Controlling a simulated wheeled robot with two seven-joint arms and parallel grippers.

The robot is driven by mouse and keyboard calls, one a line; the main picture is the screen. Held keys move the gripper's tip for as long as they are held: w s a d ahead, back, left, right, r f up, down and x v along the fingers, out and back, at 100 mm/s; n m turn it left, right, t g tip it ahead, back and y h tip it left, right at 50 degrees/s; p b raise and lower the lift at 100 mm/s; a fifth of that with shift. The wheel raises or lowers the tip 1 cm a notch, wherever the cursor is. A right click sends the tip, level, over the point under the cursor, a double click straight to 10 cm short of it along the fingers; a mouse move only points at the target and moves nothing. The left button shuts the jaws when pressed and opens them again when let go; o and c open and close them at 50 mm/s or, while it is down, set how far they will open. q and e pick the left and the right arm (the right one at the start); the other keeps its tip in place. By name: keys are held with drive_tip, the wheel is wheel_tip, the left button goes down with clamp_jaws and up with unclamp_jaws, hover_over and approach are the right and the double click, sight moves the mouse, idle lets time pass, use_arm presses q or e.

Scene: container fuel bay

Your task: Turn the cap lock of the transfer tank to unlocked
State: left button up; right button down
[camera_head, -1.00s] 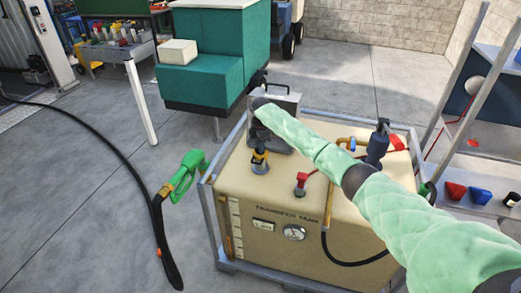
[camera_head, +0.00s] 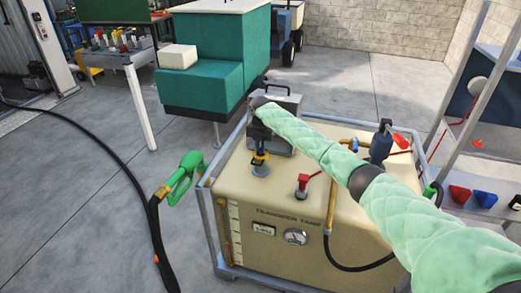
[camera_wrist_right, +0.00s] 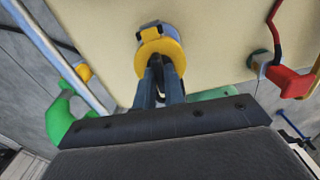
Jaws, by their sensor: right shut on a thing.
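The transfer tank (camera_head: 330,215) is a beige box in a grey frame, with a label and a round gauge on its front. Its cap (camera_head: 260,166) stands on the top, near the left. In the right wrist view the cap's yellow ring and lock (camera_wrist_right: 158,42) show just beyond my fingers. My right gripper (camera_head: 261,150) reaches down over the cap from above. In the right wrist view its dark fingers (camera_wrist_right: 161,78) are close together, shut on the cap lock. The fingers partly hide what they grip, so I cannot read the lock's position. My left gripper is not in view.
A red valve (camera_head: 303,184) stands right of the cap, and a dark pump (camera_head: 381,145) is farther right. A green fuel nozzle (camera_head: 184,174) is beside the tank's left edge, its black hose on the floor. A shelf rack (camera_head: 468,120) is at right.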

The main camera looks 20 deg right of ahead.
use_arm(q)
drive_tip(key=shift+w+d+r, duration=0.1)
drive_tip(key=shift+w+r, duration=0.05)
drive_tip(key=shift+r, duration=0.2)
use_arm(e)
drive_tip(key=shift+n, duration=0.4)
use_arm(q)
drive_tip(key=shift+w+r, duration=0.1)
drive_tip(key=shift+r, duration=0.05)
use_arm(e)
drive_tip(key=shift+r, duration=0.1)
drive_tip(key=c, duration=1.5)
unclamp_jaws()
